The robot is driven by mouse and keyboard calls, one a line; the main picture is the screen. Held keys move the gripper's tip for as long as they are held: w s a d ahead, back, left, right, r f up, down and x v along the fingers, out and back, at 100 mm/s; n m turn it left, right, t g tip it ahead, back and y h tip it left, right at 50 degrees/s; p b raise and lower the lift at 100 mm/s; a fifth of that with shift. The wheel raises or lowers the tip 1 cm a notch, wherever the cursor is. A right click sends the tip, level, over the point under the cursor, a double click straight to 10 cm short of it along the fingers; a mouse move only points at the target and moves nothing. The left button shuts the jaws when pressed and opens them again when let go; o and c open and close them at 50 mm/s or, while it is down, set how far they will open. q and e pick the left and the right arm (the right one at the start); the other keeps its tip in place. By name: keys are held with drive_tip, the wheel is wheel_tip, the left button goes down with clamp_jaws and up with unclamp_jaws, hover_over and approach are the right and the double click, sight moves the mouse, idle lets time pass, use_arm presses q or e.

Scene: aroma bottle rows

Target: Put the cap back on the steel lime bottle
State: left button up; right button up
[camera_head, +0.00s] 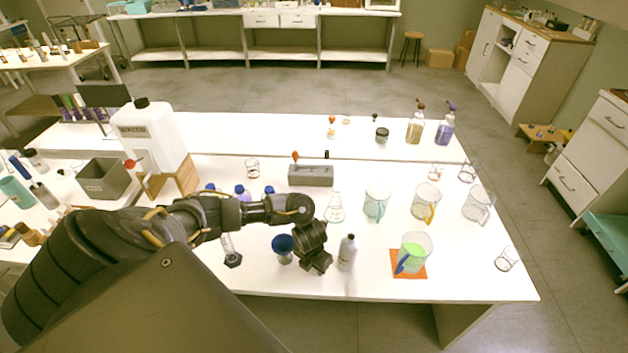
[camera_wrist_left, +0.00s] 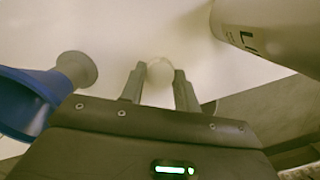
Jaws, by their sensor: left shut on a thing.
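The steel lime bottle (camera_head: 347,254) stands upright on the white table, just right of my left gripper (camera_head: 318,265). In the left wrist view its pale body (camera_wrist_left: 270,30) with the letters "LI" fills the top right corner. My right gripper is not in view.
A beaker with green liquid (camera_head: 413,255) stands on an orange mat (camera_head: 419,274) to the right. Glass beakers and a grey block (camera_head: 311,176) stand behind.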

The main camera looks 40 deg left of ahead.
use_arm(q)
drive_tip(key=shift+r, duration=0.1)
drive_tip(key=shift+r, duration=0.2)
drive_tip(key=r, duration=0.3)
drive_tip(key=shift+d+r+p, duration=0.25)
drive_tip(key=shift+d+p, duration=0.05)
drive_tip(key=shift+d, duration=0.1)
drive_tip(key=s+d+r+p, duration=0.1)
drive_tip(key=d+r, duration=0.2)
drive_tip(key=d, duration=0.1)
drive_tip(key=s+d+r+p, duration=0.1)
drive_tip(key=d+r+p, duration=0.1)
drive_tip(key=d+r, duration=0.1)
drive_tip(key=s+d+r+p, duration=0.2)
drive_tip(key=d+r, duration=0.1)
drive_tip(key=d, duration=0.2)
drive_tip(key=shift+d, duration=0.35)
drive_tip(key=shift+w, duration=0.1)
